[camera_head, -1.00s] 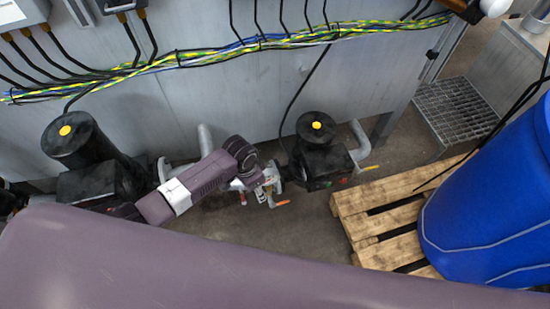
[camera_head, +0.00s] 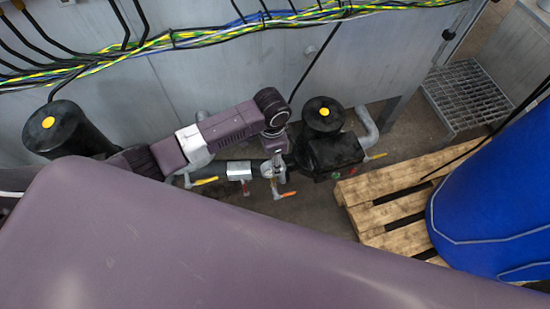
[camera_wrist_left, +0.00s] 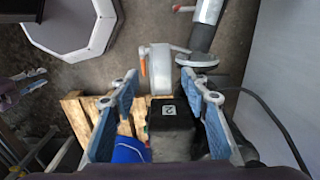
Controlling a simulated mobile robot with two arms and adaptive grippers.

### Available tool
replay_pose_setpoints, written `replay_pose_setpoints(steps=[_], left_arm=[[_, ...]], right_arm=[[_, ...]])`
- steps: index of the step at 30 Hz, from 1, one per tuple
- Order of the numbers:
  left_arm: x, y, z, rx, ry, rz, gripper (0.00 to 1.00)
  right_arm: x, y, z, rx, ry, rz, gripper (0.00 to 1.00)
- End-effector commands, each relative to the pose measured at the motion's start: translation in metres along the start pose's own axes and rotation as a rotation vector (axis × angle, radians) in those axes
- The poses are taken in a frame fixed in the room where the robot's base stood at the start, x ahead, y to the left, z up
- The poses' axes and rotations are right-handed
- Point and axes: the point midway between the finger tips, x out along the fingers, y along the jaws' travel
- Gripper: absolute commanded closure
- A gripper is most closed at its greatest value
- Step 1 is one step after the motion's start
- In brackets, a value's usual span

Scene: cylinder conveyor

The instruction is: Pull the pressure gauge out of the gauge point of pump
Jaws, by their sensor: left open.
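A black pump (camera_head: 330,150) with a yellow dot on top stands by the grey wall. Another black pump (camera_head: 62,128) stands at the left. My left gripper (camera_head: 274,172) is beside the right pump, over the pipe fittings. In the left wrist view its blue-padded fingers (camera_wrist_left: 161,112) are apart and empty. A black box (camera_wrist_left: 171,118) marked 2 shows between and beyond them, with a pale fitting (camera_wrist_left: 161,70) and an orange handle above it. I cannot clearly pick out the pressure gauge in either view. My right gripper is not in view.
Yellow and orange valve handles (camera_head: 284,195) stick out from the pipes. A wooden pallet (camera_head: 385,187) carries a blue drum (camera_head: 490,205) at the right. Cables run along the wall. A metal grate step (camera_head: 467,95) stands at the back right. Bare floor lies before the pipes.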

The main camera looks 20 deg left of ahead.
Motion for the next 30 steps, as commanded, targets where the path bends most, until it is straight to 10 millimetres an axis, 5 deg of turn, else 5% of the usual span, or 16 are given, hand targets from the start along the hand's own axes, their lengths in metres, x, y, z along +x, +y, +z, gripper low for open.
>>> replay_pose_setpoints(steps=[5, 18, 30], left_arm=[[0.009, 0.000, 0.000, 0.003, -0.002, 0.001, 0.58], [0.070, 0.001, 0.001, 0.002, -0.003, 0.001, 0.58], [0.081, 0.000, 0.000, 0.003, -0.001, -0.001, 0.58]], right_arm=[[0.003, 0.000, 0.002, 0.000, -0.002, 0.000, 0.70], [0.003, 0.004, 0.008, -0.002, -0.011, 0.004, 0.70], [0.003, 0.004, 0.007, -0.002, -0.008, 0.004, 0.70]])
